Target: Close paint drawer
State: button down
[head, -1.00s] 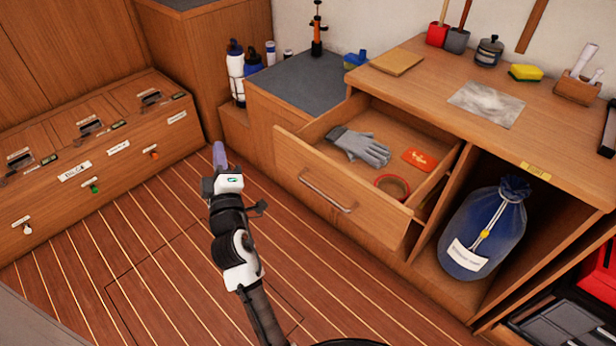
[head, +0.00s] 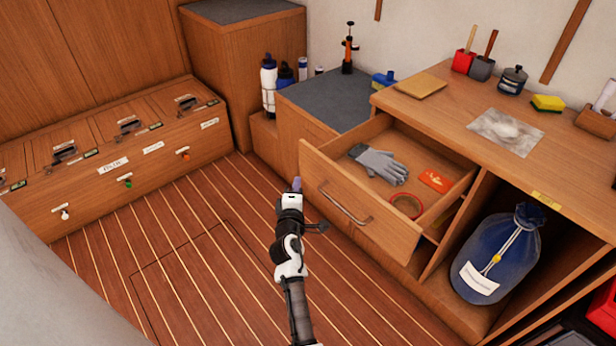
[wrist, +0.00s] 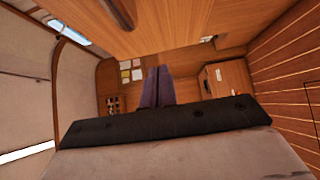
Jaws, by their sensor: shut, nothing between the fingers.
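The paint drawer (head: 337,200) is a wooden drawer standing pulled out of the workbench, with a metal bar handle (head: 345,204) on its front. Inside lie grey gloves (head: 380,165), an orange-red packet (head: 436,180) and a red tape roll (head: 405,206). My gripper (head: 296,185) is shut and empty, to the left of the drawer front in the head view. I cannot tell whether it touches the front. In the wrist view its two dark fingers (wrist: 158,86) are together, and the drawer is not recognisable there.
The workbench top (head: 440,100) holds a wooden board, a cloth, pots and a sponge. A blue sack (head: 498,255) sits in the open compartment right of the drawer. Low wooden lockers (head: 130,160) line the left. The striped floor (head: 180,260) between is clear.

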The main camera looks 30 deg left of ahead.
aim_at(310, 170)
jog(key=shift+w+d+p, duration=0.25)
jog(key=shift+w+p, duration=0.05)
jog(key=shift+w, duration=0.35)
jog(key=shift+w+d+p, duration=0.2)
jog(key=shift+w+p, duration=0.05)
jog(key=shift+w, duration=0.4)
jog(key=shift+w+d+p, duration=0.25)
jog(key=shift+w+p, duration=0.05)
jog(key=shift+w, duration=0.35)
jog(key=shift+w, duration=0.1)
